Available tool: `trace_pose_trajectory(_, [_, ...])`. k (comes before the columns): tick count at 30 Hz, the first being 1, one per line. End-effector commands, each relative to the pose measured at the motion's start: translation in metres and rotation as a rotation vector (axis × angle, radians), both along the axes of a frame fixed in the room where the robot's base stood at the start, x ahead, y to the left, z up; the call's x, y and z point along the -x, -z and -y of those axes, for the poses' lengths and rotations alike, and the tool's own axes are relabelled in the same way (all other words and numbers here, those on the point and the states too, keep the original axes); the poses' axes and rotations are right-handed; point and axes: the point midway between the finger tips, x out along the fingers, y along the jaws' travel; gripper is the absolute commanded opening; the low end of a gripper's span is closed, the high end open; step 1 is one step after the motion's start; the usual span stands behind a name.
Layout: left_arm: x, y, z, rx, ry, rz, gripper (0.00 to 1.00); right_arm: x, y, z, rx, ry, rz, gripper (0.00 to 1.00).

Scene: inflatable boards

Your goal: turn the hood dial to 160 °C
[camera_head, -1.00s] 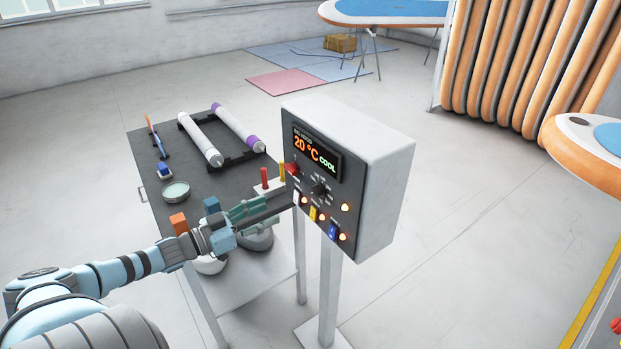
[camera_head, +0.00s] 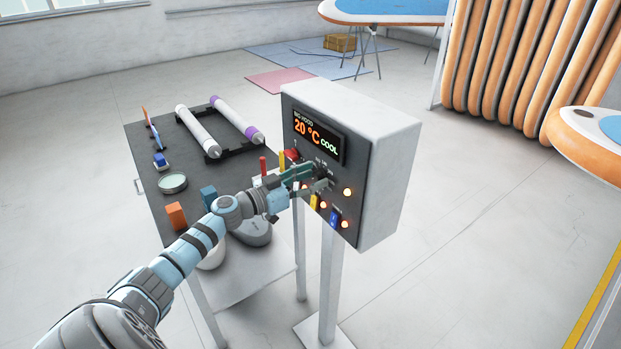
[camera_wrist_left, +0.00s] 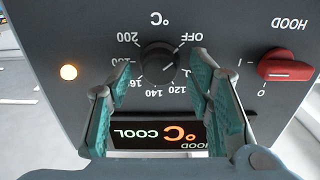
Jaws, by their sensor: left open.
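The hood control box (camera_head: 375,150) stands on a post, and its display (camera_head: 318,136) reads 20 °C COOL. In the left wrist view, which is upside down, the black hood dial (camera_wrist_left: 157,64) sits in a ring of marks from OFF through 120, 140 and 160 to 200. Its light pointer mark seems to be on the OFF side. My left gripper (camera_head: 318,178) is open in front of the panel. In the wrist view its teal fingers (camera_wrist_left: 160,78) stand on either side of the dial; contact cannot be told. My right gripper is out of view.
A red HOOD switch (camera_wrist_left: 286,66) is beside the dial, near one finger. Lit lamps, a yellow switch (camera_head: 314,202) and a blue switch (camera_head: 334,219) sit lower on the panel. A dark table (camera_head: 150,180) with rollers, a dish and blocks stands left behind my arm.

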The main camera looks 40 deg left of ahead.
Motion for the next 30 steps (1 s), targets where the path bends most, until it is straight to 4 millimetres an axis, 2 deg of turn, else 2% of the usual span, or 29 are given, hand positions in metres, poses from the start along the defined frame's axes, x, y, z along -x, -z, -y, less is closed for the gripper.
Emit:
trace_pose_trajectory(2, [0.0002,0.0003,-0.0001,0.0,0.0,0.0,0.47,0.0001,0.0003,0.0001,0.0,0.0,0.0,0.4])
trace_pose_trajectory(3, [0.0002,0.0004,-0.0001,0.0,0.0,0.0,0.44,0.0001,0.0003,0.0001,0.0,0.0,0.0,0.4])
trace_pose_trajectory(9, [0.0004,0.0004,-0.0001,-0.001,0.0,0.0,0.12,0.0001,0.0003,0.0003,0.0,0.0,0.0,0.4])
trace_pose_trajectory(12, [0.0005,0.0003,-0.0001,-0.001,0.0,0.0,0.0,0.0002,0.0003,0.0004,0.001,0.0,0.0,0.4])
trace_pose_trajectory(23, [0.0004,-0.0001,0.0,-0.052,0.0,0.016,0.0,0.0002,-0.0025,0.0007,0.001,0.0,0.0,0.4])
trace_pose_trajectory(30, [0.0004,-0.0005,0.0009,-0.19,0.001,0.057,0.0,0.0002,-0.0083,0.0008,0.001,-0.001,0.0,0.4])
